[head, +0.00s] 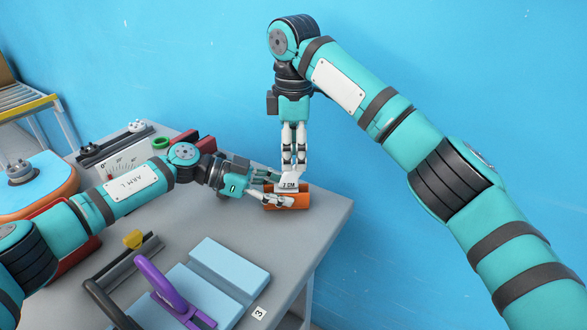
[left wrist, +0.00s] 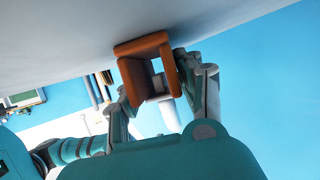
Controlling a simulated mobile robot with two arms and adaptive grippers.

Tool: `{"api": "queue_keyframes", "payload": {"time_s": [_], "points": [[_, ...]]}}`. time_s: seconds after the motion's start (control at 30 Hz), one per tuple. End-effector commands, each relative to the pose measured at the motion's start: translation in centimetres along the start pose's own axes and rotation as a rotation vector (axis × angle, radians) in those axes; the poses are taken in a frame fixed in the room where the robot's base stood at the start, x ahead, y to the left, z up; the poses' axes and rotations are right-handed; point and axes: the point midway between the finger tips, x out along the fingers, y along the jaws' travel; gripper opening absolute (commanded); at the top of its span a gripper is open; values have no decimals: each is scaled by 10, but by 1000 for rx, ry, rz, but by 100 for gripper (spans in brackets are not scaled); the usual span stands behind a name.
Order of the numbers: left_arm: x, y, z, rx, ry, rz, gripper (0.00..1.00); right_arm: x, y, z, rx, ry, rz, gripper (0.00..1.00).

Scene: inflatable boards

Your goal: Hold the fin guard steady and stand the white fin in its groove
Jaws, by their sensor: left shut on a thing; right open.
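The orange fin guard (head: 303,200) sits near the far right corner of the grey table. My left gripper (head: 281,190) is shut on it from the left. In the left wrist view the guard (left wrist: 131,78) is between the two fingers (left wrist: 158,84). The white fin (head: 289,184), marked "7 CM", is upright at the guard, its lower part hidden by the guard and my left finger. My right gripper (head: 294,164) points straight down just above the fin, open. Whether its fingertips touch the fin is unclear. How deep the fin sits in the groove is hidden.
Light blue blocks (head: 229,265), a purple handle (head: 163,285) and a yellow-topped piece (head: 132,240) are on the near part of the table. A white gauge box (head: 124,162) and a green ring (head: 161,142) are at the back left. A blue wall (head: 180,60) stands behind.

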Motion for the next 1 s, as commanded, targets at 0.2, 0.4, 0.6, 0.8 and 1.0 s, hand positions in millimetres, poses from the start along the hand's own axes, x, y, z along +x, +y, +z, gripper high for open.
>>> {"api": "queue_keyframes", "payload": {"time_s": [0.2, 0.4, 0.6, 0.8, 1.0], "points": [[0, 0, 0, 0, 0, 0, 5, -44, 0, 0, 2, -3, 2, 43], [0, 0, 0, 0, 0, 0, 5, -62, 0, 0, 2, -2, 0, 43], [0, 0, 0, 0, 0, 0, 5, -64, 0, 0, 0, 0, -1, 43], [0, 0, 0, 0, 0, 0, 5, -64, 0, 0, 0, 0, -1, 43], [0, 0, 0, 0, 0, 0, 58, -64, 0, 0, 0, 0, -1, 43]]}}
